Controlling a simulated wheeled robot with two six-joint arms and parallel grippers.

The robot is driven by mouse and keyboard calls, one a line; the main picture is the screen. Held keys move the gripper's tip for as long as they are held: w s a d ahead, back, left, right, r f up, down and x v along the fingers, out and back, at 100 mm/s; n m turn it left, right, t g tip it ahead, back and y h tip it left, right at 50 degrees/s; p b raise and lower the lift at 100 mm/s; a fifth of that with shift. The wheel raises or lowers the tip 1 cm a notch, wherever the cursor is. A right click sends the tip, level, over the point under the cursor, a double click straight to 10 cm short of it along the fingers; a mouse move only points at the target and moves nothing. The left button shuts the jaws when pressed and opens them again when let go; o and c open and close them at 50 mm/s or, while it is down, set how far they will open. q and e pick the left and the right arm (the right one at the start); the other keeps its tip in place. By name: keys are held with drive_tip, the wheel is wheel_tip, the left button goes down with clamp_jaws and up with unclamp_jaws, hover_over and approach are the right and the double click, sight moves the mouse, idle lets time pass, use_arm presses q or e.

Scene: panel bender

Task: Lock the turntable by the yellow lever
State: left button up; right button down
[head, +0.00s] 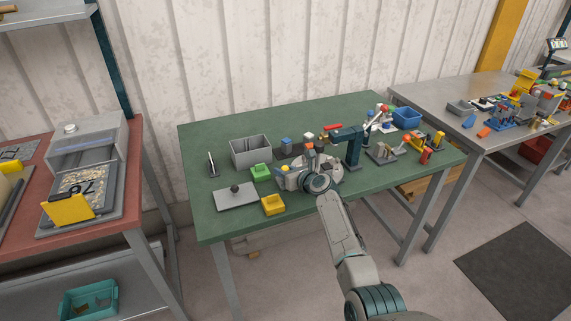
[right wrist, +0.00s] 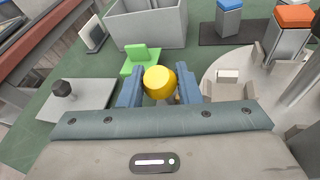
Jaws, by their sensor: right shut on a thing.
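The yellow lever's round knob (right wrist: 159,80) shows between the two blue-grey fingers of my right gripper (right wrist: 160,92) in the right wrist view. The gripper is shut on it; the lever's shaft below is mostly hidden. The pale grey round turntable (right wrist: 225,92) lies just right of the knob, with small blocks on top. In the head view the turntable (head: 294,183) is partly covered by my right wrist, and a small yellow knob (head: 284,167) shows at its far left side. My left gripper is not in view.
A teal column (head: 354,150) rises right of the turntable. The table's front left is clear.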

drive_tip(key=shift+w+a+r+g+h+p, duration=0.1)
drive_tip(key=shift+w+r+g+h+p, duration=0.25)
drive_tip(key=shift+p, duration=0.75)
drive_tip(key=shift+w+a+g+h+p, duration=0.15)
drive_tip(key=shift+g+p, duration=0.4)
drive_tip(key=shift+p, duration=0.5)
drive_tip(key=shift+w+f+m+g+p, duration=0.3)
drive_tip(key=shift+g+p, duration=0.3)
drive_tip(key=shift+p, duration=0.3)
drive_tip(key=shift+h, duration=0.3)
drive_tip(key=c, duration=1.1)
unclamp_jaws()
drive_tip(key=shift+w, duration=0.1)
